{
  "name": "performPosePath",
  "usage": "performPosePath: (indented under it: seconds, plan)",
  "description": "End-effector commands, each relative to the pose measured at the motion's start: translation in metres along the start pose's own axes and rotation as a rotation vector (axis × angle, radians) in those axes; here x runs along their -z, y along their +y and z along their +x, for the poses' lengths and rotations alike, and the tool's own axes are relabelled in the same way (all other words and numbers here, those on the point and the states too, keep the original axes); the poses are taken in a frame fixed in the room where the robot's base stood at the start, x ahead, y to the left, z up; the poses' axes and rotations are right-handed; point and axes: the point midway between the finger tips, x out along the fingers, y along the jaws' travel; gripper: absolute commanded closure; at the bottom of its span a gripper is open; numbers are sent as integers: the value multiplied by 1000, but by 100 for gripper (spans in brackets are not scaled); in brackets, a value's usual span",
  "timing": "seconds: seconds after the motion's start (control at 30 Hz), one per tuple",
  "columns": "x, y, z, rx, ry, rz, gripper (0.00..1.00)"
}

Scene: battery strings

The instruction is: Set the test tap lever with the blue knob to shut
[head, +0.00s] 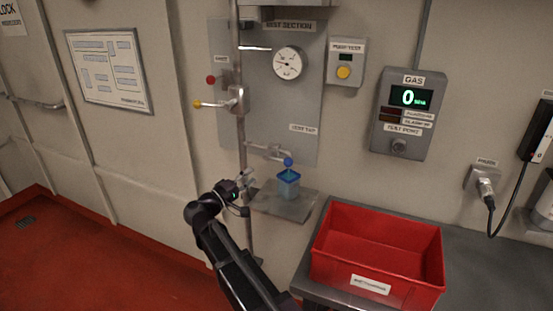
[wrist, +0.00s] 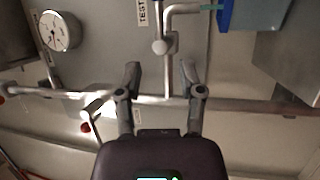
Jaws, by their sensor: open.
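The blue knob (head: 288,161) shows in the head view at the right end of the test tap (head: 266,150), just above a blue cup (head: 288,182). The lever's exact angle is too small to tell. My gripper (head: 246,182) is left of the cup and lower than the knob, apart from both. In the wrist view my gripper (wrist: 161,76) is open, with nothing between its fingers. The tap's pipe (wrist: 168,30) is beyond the fingertips, and the blue cup (wrist: 254,14) is at the top edge. I cannot make out the blue knob there.
The cup stands on a small grey shelf (head: 283,206). A vertical pipe (head: 242,130) runs close to my gripper. Above are a yellow-knobbed lever (head: 198,104), a red knob (head: 211,79) and a gauge (head: 289,63). A red bin (head: 375,250) stands on the bench at right.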

Motion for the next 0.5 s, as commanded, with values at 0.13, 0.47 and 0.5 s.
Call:
performPosePath:
  seconds: [0.13,0.47,0.5]
  plan:
    - [0,1,23,0,-2,-1,50]
    - [0,1,73,-1,-3,-1,50]
    - [0,1,78,-1,-3,-1,50]
